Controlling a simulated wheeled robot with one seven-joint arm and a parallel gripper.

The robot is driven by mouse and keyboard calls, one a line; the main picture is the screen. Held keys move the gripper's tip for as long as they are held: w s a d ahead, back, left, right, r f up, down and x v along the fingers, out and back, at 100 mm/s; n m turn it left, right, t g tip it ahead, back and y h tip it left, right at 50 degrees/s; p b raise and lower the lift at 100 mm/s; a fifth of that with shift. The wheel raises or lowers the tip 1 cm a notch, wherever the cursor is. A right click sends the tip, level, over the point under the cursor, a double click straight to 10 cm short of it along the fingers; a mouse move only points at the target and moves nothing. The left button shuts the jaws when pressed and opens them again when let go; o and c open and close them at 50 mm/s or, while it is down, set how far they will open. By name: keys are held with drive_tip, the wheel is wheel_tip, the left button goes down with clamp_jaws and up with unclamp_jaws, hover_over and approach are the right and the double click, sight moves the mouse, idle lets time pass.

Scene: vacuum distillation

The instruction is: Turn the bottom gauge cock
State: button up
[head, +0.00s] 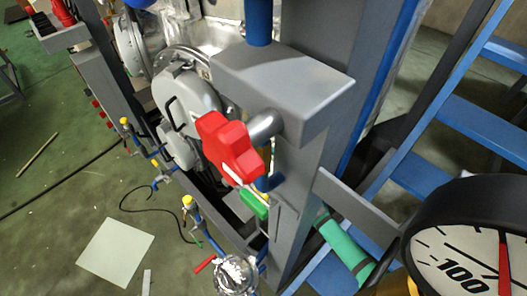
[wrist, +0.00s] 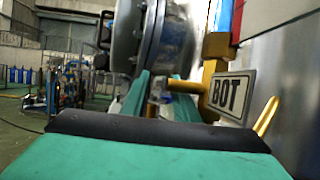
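The plate lettered BOT (wrist: 233,95) is in the wrist view, right of centre. A brass cock handle (wrist: 184,87) sticks out to the left of the plate, from a brass vertical fitting (wrist: 214,68). My gripper (wrist: 160,93) shows two teal fingers with a narrow gap between them, so it looks open and empty. Its right finger is just below and in front of the brass handle; I cannot tell whether they touch. A black-edged teal part of mine (wrist: 150,155) fills the bottom of the wrist view. The gripper and the bottom cock cannot be made out in the head view.
A black-rimmed dial gauge (head: 465,240) stands at the lower right of the head view. A grey column with a red block (head: 230,147) fills the middle. Blue stairs (head: 480,130) are at right. A round metal flange (wrist: 128,40) stands beyond the fingers.

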drive_tip(key=shift+w+a, duration=0.15)
drive_tip(key=shift+a, duration=0.05)
drive_tip(key=shift+d, duration=0.15)
drive_tip(key=shift+c, duration=0.3)
clamp_jaws()
drive_tip(key=shift+r, duration=0.1)
idle(0.9)
